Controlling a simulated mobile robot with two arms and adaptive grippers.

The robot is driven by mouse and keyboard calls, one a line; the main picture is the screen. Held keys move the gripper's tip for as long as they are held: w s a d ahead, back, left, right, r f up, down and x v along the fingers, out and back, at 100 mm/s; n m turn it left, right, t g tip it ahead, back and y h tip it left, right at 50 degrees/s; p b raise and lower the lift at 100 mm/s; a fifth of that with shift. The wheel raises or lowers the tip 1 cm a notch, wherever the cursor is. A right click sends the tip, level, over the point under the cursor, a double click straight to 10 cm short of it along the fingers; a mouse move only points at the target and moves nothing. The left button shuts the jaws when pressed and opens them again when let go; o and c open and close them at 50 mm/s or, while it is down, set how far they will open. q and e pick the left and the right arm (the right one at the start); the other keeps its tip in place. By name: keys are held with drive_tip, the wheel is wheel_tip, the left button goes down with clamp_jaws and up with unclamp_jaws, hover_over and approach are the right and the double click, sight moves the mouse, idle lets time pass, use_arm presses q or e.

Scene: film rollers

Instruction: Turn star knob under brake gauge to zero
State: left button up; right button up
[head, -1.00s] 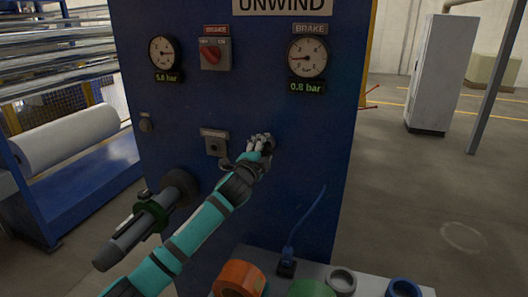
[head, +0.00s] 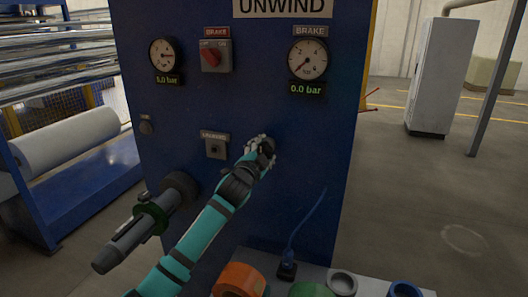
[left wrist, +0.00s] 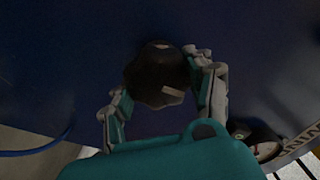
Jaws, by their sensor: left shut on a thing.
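The brake gauge (head: 307,58) is on the blue panel at upper right, with its needle at the low end and a green readout (head: 307,89) of 0.0 bar below it. My left gripper (head: 262,148) is at the panel below and left of the gauge, shut on the star knob. In the left wrist view the black star knob (left wrist: 157,75) sits between the two fingers, with a pale mark on its face. In the head view the gripper mostly hides the knob. My right gripper is not in view.
A second gauge (head: 165,55), a red switch (head: 212,55) and an unwind button (head: 215,148) are on the panel. A shaft (head: 140,228) sticks out at lower left. A bench (head: 345,270) with rolls and a blue cable stands below.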

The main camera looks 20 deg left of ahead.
use_arm(q)
drive_tip(key=shift+f, duration=0.1)
drive_tip(key=o, duration=1.2)
drive_tip(key=s, duration=1.2)
drive_tip(key=shift+a, duration=0.25)
